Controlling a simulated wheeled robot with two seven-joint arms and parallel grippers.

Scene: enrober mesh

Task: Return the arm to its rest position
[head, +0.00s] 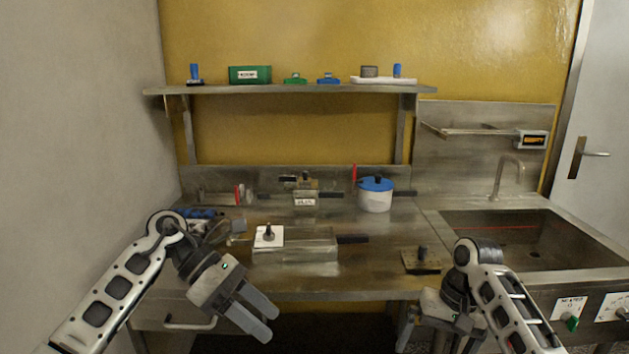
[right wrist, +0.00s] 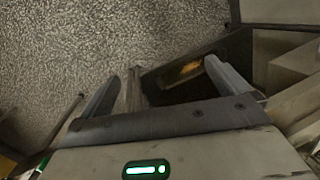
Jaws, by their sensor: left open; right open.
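My left gripper (head: 258,318) is open and empty. It is in front of the counter's left part, with its fingers pointing down and to the right. My right arm comes in from the right in the head view, and its gripper (head: 432,318) is low in front of the counter's front edge, partly cut off by the frame. In the right wrist view the right gripper (right wrist: 168,80) is open, with two grey fingers apart and nothing held between them. Speckled floor (right wrist: 130,30) and a dark piece with an orange patch show beyond the fingers.
The steel counter (head: 375,270) holds a clear box with a white plate (head: 268,237), a blue-lidded pot (head: 375,196) and a small metal block with a black knob (head: 424,262). A sink (head: 520,240) is at right. A shelf (head: 300,89) with small items hangs above.

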